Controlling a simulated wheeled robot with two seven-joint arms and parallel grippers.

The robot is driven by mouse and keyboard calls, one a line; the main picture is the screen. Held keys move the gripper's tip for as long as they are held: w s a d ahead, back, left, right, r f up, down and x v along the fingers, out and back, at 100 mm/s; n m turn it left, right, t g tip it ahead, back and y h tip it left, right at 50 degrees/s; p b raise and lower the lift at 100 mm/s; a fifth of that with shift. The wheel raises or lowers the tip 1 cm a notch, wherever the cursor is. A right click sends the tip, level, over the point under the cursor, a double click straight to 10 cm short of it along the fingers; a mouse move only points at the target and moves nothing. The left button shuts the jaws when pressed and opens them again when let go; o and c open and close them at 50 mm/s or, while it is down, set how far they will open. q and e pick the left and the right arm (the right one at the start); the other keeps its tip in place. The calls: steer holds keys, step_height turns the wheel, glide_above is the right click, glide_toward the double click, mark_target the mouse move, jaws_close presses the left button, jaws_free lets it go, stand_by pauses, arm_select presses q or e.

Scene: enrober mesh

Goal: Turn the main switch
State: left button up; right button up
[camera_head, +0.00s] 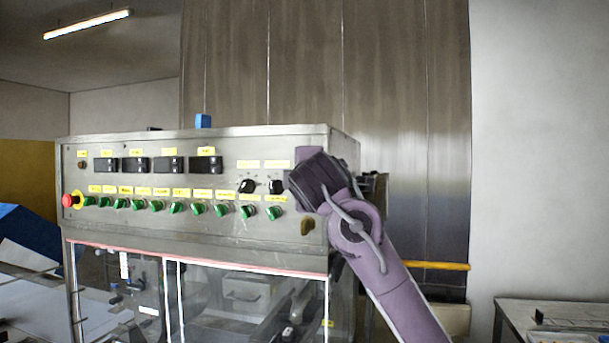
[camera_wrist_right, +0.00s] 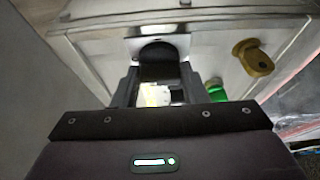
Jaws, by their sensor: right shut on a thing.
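The main switch appears as a dark rounded knob (camera_wrist_right: 158,50) on a pale plate in the right wrist view. In the head view it is hidden behind my right gripper (camera_head: 300,185), which is at the right end of the steel control panel (camera_head: 150,226). In the right wrist view, the fingers of my right gripper (camera_wrist_right: 160,80) are on either side of the knob and shut on it. Its exact turn angle cannot be told. My left gripper is not in view.
A brass-coloured knob (camera_head: 307,226) sits just below my right gripper. Two black knobs (camera_head: 247,186) and a row of green knobs (camera_head: 197,209) lie to the left. A red emergency button (camera_head: 68,200) is at the far left. Clear panels enclose the machine below.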

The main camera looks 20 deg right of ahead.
stand_by(0.3)
steer(key=o, duration=1)
steer(key=shift+w, duration=0.1)
steer(key=shift+c, duration=0.2)
steer(key=b+v, duration=0.4)
steer(key=v, duration=0.4)
